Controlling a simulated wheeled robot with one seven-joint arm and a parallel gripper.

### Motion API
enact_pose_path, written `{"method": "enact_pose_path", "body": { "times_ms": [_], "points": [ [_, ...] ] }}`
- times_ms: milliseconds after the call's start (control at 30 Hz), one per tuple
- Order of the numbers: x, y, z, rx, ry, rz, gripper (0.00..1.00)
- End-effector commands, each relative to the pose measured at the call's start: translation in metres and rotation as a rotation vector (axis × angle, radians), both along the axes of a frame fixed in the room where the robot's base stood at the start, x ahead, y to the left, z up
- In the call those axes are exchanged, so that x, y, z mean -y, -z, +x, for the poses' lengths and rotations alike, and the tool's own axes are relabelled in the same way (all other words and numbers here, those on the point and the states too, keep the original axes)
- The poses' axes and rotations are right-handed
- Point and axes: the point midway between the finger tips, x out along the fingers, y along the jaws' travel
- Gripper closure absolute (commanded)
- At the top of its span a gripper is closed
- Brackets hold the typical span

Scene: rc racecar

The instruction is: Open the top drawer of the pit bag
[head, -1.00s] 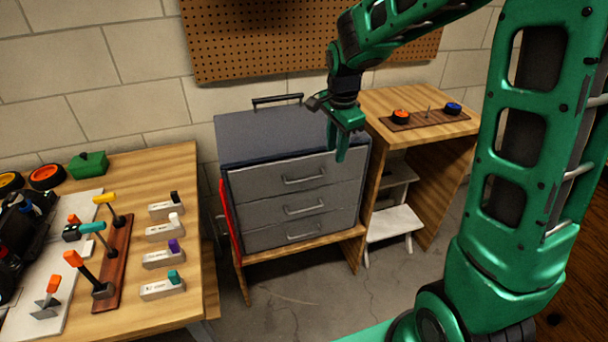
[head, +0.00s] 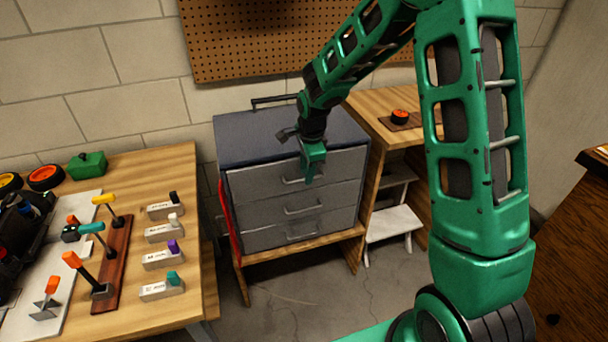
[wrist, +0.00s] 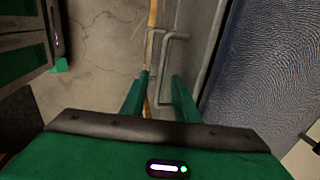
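The pit bag (head: 250,135) is a grey drawer chest with a dark blue top, standing on a low wooden stand. Its top drawer (head: 248,184) looks shut, with a metal bar handle (head: 291,181) on its front. My gripper (head: 311,177) points down in front of the top drawer, near the right end of that handle. In the wrist view, my gripper (wrist: 159,97) has its two green fingers apart with nothing held. A handle bar (wrist: 167,70) appears between and beyond the fingers; I cannot tell whether it is within their depth.
A wooden workbench (head: 180,315) with tools and small labelled blocks stands at the left. A wooden shelf unit (head: 368,107) with an orange wheel (head: 399,117) on top and a white step stool (head: 394,222) stand right of the bag. The floor (head: 300,285) in front is clear.

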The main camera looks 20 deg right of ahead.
Motion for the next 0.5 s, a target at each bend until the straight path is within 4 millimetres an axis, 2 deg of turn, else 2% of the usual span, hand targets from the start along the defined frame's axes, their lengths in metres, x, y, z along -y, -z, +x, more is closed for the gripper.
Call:
{"method": "enact_pose_path", "body": {
  "times_ms": [133, 433, 467, 500],
  "points": [
    [0.0000, 0.0093, 0.0017, 0.000, 0.000, 0.000, 0.72],
    [0.0003, 0.0109, 0.0021, 0.001, 0.000, 0.000, 0.72],
    [0.0003, 0.0108, 0.0022, 0.001, 0.000, 0.000, 0.77],
    [0.0003, 0.0108, 0.0022, 0.001, 0.000, 0.000, 0.86]
  ]
}}
